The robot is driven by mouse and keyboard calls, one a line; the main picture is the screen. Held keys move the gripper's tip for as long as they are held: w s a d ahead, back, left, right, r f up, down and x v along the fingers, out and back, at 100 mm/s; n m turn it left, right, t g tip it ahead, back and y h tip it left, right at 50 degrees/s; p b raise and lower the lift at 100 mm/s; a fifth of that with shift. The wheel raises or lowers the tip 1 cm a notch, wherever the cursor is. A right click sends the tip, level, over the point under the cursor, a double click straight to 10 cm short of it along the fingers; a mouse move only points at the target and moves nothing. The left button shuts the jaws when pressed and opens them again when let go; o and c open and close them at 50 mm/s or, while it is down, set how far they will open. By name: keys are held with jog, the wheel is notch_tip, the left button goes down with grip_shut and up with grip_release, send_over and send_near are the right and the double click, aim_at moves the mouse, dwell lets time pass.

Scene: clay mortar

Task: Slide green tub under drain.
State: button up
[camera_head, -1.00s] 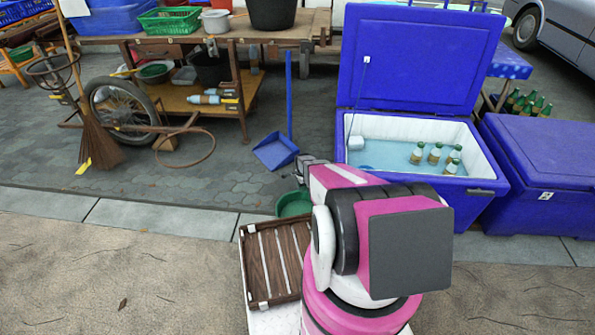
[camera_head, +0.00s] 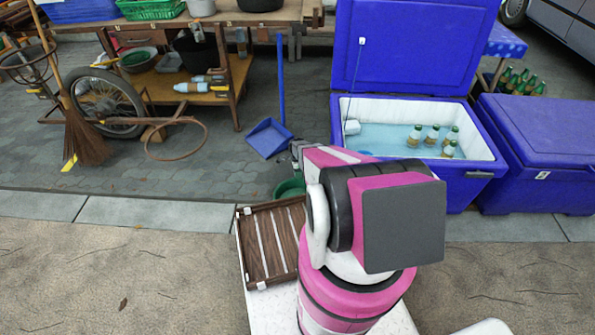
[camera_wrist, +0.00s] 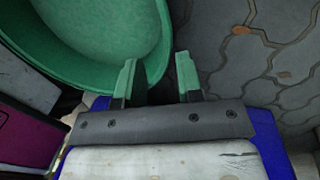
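The green tub (camera_head: 288,188) sits on the pavement left of the open blue cooler (camera_head: 475,185), partly hidden behind my arm. In the wrist view the tub (camera_wrist: 100,35) fills the upper left. My gripper (camera_wrist: 158,75) is open, with nothing shut between its fingers. In that view, its left finger overlaps the tub's inside and its right finger lies just outside the rim, over the paving. I cannot tell whether either touches the tub. I cannot make out a drain in either view.
A wooden slatted crate (camera_head: 270,245) is beside my arm. A blue dustpan (camera_head: 268,138) stands behind the tub. A second, closed blue cooler (camera_head: 535,150) is at the right. A workbench (camera_head: 190,95), a wheel and a broom are at the back left.

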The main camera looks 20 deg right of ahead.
aim_at(298, 180)
jog(key=f, duration=0.3)
jog(key=s+f, duration=0.1)
jog(key=f, duration=0.4)
jog(key=shift+s+a+f, duration=0.1)
jog(key=shift+s+f, duration=0.2)
jog(key=shift+c, duration=0.4)
grip_shut()
